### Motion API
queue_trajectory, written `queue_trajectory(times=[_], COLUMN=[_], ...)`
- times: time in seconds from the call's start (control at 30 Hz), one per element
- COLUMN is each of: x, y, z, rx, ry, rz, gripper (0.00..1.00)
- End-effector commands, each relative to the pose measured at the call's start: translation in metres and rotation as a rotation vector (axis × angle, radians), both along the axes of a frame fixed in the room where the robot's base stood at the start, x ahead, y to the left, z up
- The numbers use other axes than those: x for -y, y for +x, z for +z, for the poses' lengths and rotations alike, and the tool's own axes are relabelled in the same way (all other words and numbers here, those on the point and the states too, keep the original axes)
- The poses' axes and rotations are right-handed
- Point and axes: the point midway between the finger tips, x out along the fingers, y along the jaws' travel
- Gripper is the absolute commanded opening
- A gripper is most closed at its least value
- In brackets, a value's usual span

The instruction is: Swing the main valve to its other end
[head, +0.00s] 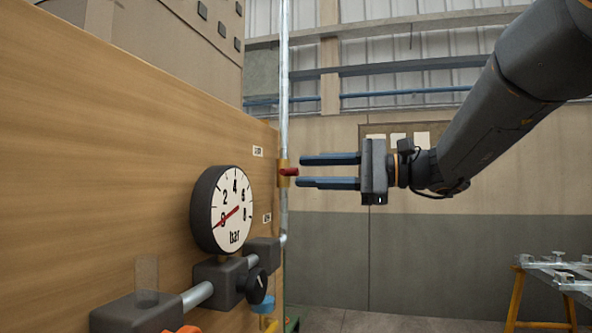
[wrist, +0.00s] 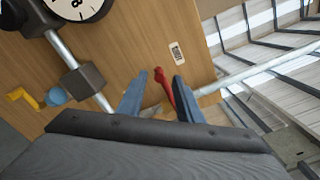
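The main valve appears to be the brass body (head: 283,181) with a red lever (head: 290,172) on the vertical metal pipe at the panel's edge. In the head view the lever juts out to the right, towards my gripper (head: 300,171). In the wrist view the red lever (wrist: 165,86) lies between my two blue fingers, with its tip level with the fingertips (wrist: 160,75). The fingers are open, with a gap visible on each side of the lever. My palm hides part of the valve body in the wrist view.
A round pressure gauge (head: 222,210) on the wooden panel (head: 110,130) has its needle near 0. Below it are grey blocks, a black knob (head: 257,286) and a blue cap. Small labels (head: 258,151) sit beside the pipe. A work table (head: 560,270) stands at right.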

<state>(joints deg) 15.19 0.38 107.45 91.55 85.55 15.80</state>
Motion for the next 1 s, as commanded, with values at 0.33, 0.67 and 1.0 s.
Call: queue_trajectory(times=[0.33,0.67,1.0], x=[-0.034,-0.035,-0.035], y=[0.012,0.013,0.013], z=[0.0,-0.001,-0.002], rx=[-0.002,-0.002,-0.003], ry=[0.0,-0.001,-0.003], rz=[0.001,-0.001,0.0], gripper=[0.33,0.24,0.0])
